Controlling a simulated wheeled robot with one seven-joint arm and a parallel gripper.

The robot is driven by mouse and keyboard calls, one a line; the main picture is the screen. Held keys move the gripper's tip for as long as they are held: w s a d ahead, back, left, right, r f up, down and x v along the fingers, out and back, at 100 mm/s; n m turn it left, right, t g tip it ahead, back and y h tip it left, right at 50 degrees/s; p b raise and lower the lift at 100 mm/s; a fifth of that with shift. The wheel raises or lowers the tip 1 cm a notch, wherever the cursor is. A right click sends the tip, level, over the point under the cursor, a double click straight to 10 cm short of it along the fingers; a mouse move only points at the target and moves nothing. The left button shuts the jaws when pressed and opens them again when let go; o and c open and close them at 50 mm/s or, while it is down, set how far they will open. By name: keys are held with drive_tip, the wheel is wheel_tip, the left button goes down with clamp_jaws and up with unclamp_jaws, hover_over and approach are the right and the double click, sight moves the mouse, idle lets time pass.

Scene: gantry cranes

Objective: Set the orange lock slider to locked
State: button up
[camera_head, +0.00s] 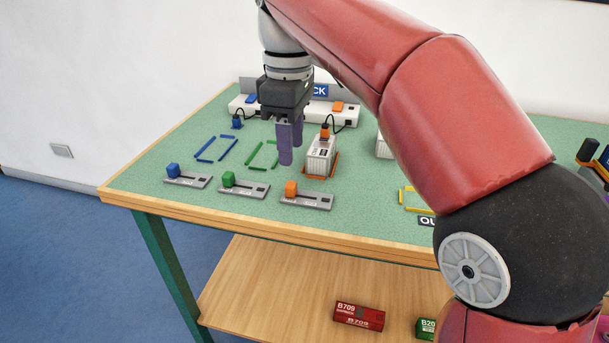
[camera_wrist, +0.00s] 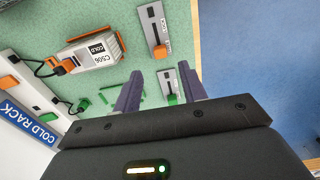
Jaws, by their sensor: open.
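In the wrist view the orange slider (camera_wrist: 161,51) sits at the plate's end nearest my gripper, beyond the fingertips. My gripper (camera_head: 290,148) points down, open and empty, above the table. In the head view it appears behind the orange slider. In the wrist view the gripper (camera_wrist: 160,84) has the green slider (camera_wrist: 172,99) showing between its fingers, lower down.
Blue (camera_head: 172,170) and green (camera_head: 228,179) sliders stand in a row left of the orange one. A white container (camera_head: 321,158) with an orange plug stands behind it on an orange outline. The cold rack strip (camera_head: 345,115) runs along the back. Cables lie between.

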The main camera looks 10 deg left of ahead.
sight(292, 184)
wheel_tip(292, 184, down, 8)
drive_tip(key=shift+a+r+b, duration=0.15)
drive_tip(key=shift+b, duration=0.9)
clamp_jaws()
